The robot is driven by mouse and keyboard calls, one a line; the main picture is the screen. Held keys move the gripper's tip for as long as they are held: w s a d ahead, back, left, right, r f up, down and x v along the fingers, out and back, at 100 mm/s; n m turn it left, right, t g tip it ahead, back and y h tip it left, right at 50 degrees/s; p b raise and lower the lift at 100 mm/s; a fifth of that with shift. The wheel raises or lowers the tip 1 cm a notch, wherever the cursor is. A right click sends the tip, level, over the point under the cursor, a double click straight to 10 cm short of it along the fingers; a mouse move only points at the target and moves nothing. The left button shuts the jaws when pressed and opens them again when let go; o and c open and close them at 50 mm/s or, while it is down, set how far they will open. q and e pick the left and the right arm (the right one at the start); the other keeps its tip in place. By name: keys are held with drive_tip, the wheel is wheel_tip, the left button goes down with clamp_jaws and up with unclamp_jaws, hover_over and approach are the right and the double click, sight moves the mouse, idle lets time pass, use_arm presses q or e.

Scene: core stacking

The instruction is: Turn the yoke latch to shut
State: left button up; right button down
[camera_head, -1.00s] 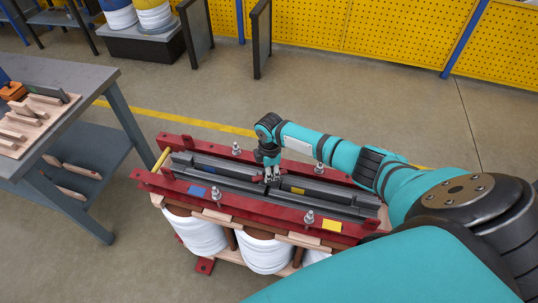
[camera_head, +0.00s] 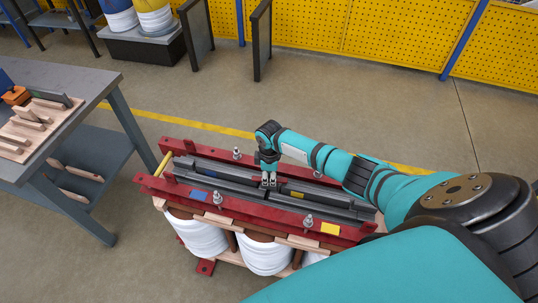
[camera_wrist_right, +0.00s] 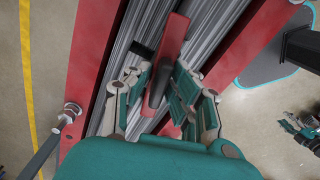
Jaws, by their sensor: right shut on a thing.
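A narrow red lever with a dark lower part, which looks like the yoke latch (camera_wrist_right: 176,32), lies between the fingers of my right gripper (camera_wrist_right: 162,74) in the right wrist view. The fingers are shut on it from both sides. In the head view my right gripper (camera_head: 268,181) points down at the middle of the grey laminated core (camera_head: 225,171), and the latch is too small or hidden to make out there. The core's grey strips (camera_wrist_right: 124,55) run beneath the lever in the wrist view. My left gripper is not in view.
Red clamp beams (camera_head: 262,217) with upright bolts (camera_head: 217,198) flank the core, above white coils (camera_head: 265,255). A grey workbench (camera_head: 85,80) with wooden pieces (camera_head: 30,118) stands at the left.

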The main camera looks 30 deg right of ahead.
drive_tip(key=shift+m, duration=0.6)
drive_tip(key=shift+m+p, duration=0.3)
drive_tip(key=shift+p, duration=0.1)
drive_tip(key=c, duration=1.1)
unclamp_jaws()
